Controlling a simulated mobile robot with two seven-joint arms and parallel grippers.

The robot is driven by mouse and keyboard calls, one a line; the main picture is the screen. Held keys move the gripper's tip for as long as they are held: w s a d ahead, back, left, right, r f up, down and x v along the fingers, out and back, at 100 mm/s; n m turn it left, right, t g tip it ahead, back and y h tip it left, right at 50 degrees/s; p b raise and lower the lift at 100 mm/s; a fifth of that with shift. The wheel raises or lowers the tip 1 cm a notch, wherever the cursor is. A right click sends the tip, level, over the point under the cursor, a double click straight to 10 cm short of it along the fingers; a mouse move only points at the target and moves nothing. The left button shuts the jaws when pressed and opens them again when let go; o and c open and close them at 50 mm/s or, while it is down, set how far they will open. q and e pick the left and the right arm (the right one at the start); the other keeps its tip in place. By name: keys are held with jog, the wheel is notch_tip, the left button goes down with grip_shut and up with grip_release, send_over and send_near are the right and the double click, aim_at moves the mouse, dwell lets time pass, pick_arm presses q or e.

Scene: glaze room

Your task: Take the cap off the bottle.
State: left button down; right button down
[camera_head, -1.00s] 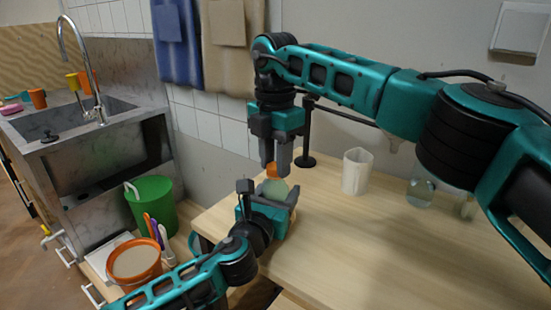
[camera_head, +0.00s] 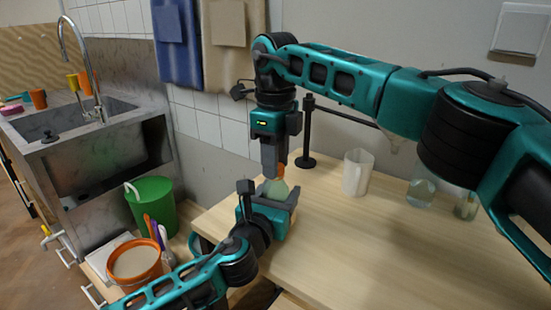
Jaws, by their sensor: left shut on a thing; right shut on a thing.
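A pale green bottle (camera_head: 276,189) stands upright at the left edge of the wooden table, between the fingers of my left gripper (camera_head: 269,193). My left gripper is shut on the bottle's body from the near side and hides its lower part. My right gripper (camera_head: 273,172) points straight down above the bottle, with its fingers shut on the orange cap (camera_head: 283,170). Only a strip of the cap shows beside the fingers. The fingers hide the bottle's neck, so I cannot tell whether the cap still touches it.
On the table (camera_head: 360,245) stand a white pitcher (camera_head: 356,172), a black stand (camera_head: 308,135) and glass jars (camera_head: 421,190) under my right arm. At left are a sink (camera_head: 90,115), a green bucket (camera_head: 153,205) and an orange-rimmed bucket (camera_head: 134,262). The table's front middle is clear.

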jog(key=n, duration=0.5)
jog(key=shift+n, duration=0.4)
jog(key=n, duration=1)
jog(key=shift+n, duration=0.4)
jog(key=n, duration=0.4)
jog(key=shift+r, duration=0.25)
jog(key=shift+r, duration=0.95)
